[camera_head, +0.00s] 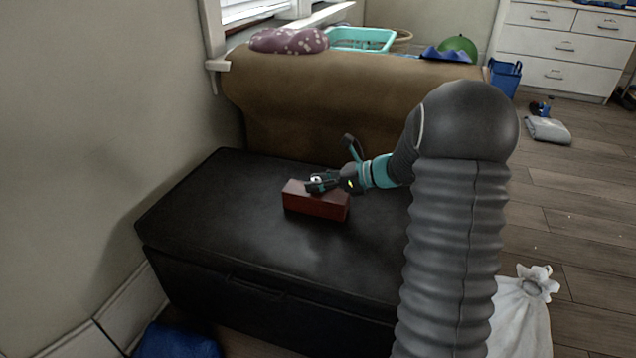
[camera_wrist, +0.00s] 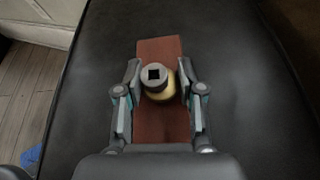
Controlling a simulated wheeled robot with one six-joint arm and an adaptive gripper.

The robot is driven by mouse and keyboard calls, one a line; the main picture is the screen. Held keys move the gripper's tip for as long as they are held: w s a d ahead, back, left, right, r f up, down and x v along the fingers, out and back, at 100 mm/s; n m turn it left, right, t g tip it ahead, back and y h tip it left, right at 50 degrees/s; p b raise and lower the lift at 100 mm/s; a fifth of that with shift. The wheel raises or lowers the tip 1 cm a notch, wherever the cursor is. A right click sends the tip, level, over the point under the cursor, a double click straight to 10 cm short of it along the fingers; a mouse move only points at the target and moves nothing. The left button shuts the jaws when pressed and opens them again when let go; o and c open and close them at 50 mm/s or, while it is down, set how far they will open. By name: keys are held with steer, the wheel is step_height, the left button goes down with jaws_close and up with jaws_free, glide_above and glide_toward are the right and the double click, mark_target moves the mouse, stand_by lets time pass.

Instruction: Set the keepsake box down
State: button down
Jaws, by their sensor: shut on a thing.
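The keepsake box (camera_head: 318,204) is a long reddish-brown block over the middle of the black chest (camera_head: 230,195). In the wrist view the keepsake box (camera_wrist: 158,48) runs lengthwise below my gripper (camera_wrist: 159,75). A round grey-and-gold knob (camera_wrist: 157,80) with a square hole stands on top of it, between my fingers. My gripper (camera_head: 320,183) is shut on the box at this knob. The box looks level, at or very near the chest top. I cannot tell whether its underside touches; that side is hidden.
The chest top around the box is bare. A white sack (camera_head: 520,315) stands on the floor at right. A wall bounds the left.

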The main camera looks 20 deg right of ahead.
steer(key=shift+f, duration=0.15)
steer(key=c, duration=0.7)
jaws_free()
